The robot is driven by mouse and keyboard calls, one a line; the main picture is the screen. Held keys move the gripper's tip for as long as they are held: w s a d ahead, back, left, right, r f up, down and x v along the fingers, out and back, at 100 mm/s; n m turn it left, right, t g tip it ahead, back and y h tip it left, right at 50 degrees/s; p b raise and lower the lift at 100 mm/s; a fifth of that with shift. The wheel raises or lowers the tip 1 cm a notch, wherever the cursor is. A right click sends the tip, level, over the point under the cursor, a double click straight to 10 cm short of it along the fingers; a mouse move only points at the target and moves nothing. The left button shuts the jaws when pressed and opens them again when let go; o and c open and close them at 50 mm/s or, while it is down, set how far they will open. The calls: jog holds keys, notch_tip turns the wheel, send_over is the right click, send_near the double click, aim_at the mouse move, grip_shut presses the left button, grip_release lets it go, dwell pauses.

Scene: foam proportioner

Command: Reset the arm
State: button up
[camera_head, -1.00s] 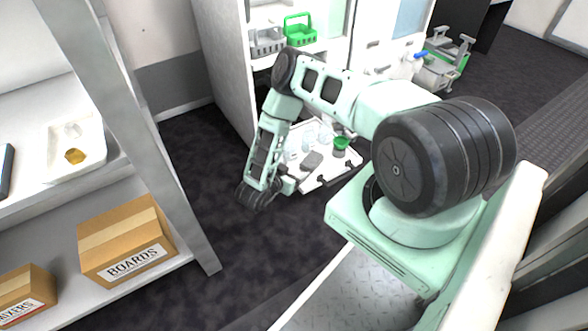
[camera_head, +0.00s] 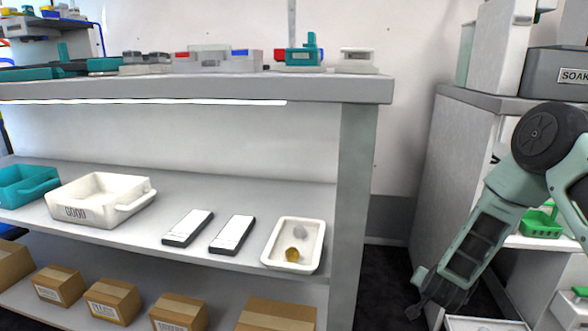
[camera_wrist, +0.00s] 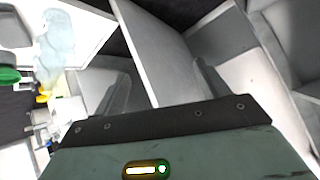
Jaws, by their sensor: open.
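My arm hangs at the right of the head view, bent at a large dark joint, its forearm sloping down to the left. My gripper (camera_head: 432,290) is at the low end of the forearm, in front of the gap between the shelf unit and the right cabinet. In the wrist view my gripper (camera_wrist: 160,95) has its two fingers spread wide, with nothing between them but a grey panel behind. The gripper is open and empty.
A shelf unit (camera_head: 358,180) fills the left, with a white tray (camera_head: 272,243), a white bin (camera_head: 100,198) and several cardboard boxes. A cabinet (camera_head: 455,150) stands at right, holding a green basket (camera_head: 541,222). Dark floor (camera_head: 385,285) shows between them.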

jog(key=s+a+r+n+g+y, duration=0.1)
jog(key=s+a+r+n+y, duration=0.1)
jog(key=s+a+r+n, duration=0.35)
jog(key=s+a+r+n+g+y, duration=0.25)
jog(key=s+r, duration=0.35)
jog(key=r, duration=0.5)
jog(key=s+r+n+g, duration=0.1)
jog(key=s+r, duration=0.2)
jog(key=s, duration=0.3)
jog(key=s+r+n+g, duration=0.1)
jog(key=s+r, duration=0.2)
jog(key=s, duration=0.4)
jog(key=s+a+r+n+g+p, duration=0.1)
jog(key=s+a+r+n+p, duration=0.25)
jog(key=s+a, duration=0.4)
jog(key=s+a+r+n+g+p, duration=0.25)
jog(key=s+a+r+n, duration=0.2)
jog(key=a, duration=0.55)
notch_tip(320, 180, up, 36)
jog(key=m+p, duration=0.1)
jog(key=p, duration=3.6)
jog(key=shift+s+t+y, duration=0.15)
jog(key=shift+t+y, duration=0.15)
jog(key=shift+y, duration=0.05)
jog(key=shift+d, duration=0.1)
